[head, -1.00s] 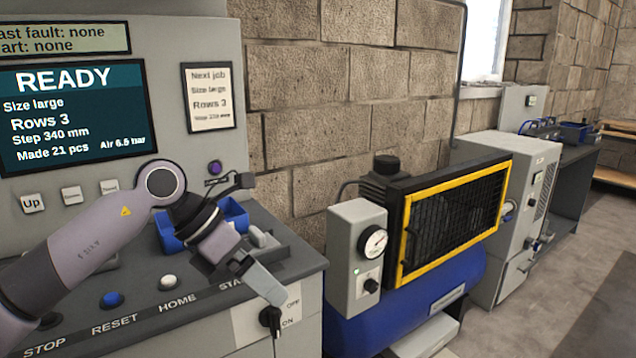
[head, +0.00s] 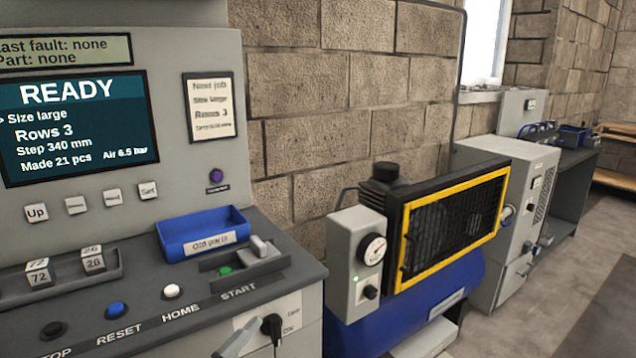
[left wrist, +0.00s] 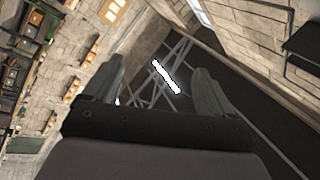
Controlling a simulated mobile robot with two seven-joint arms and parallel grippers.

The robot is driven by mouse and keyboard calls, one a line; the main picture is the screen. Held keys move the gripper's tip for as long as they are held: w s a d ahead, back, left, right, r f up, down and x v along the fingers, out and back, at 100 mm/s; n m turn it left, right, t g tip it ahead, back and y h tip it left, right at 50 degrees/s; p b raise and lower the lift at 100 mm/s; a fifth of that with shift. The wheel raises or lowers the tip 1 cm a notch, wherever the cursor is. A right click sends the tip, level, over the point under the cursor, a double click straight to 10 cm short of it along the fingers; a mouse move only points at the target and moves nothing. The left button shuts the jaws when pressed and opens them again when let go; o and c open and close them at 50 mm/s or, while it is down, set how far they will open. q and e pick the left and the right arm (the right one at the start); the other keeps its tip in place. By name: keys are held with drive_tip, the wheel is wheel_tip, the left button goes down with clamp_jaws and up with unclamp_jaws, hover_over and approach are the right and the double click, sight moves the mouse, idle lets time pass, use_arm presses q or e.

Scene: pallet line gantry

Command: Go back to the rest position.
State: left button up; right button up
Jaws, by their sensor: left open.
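My left gripper (left wrist: 160,78) shows in the left wrist view. Its two grey fingers stand wide apart with nothing held between them; only distant floor, beams and a bright white strip show behind the gap. In the head view my left arm no longer covers the control console (head: 130,330). A small grey piece low at the console's front may be a fingertip, but I cannot tell. My right gripper is in neither view.
The console has a READY screen (head: 75,120), a blue tray (head: 205,233), a black rotary switch (head: 271,325) and several buttons. A blue compressor (head: 400,318) with a yellow-framed guard (head: 450,230) stands to its right. Grey floor (head: 560,300) is open at far right.

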use_arm(q)
drive_tip(key=s+a+f+n+g+y, duration=0.2)
drive_tip(key=s+a+f+n+y, duration=0.2)
drive_tip(key=f, duration=0.4)
drive_tip(key=s+a+f+n+g+y, duration=0.2)
drive_tip(key=s+a+f+n+y, duration=0.2)
drive_tip(key=s+f+n, duration=0.3)
drive_tip(key=s+a+f+n+g+y+p, duration=0.1)
drive_tip(key=s+a+f+n+y, duration=0.3)
drive_tip(key=f, duration=0.4)
drive_tip(key=s+n+g, duration=0.1)
drive_tip(key=s, duration=0.1)
drive_tip(key=shift+s+a+f, duration=0.3)
drive_tip(key=shift+s+f, duration=0.05)
drive_tip(key=c, duration=0.7)
drive_tip(key=shift+c, duration=0.5)
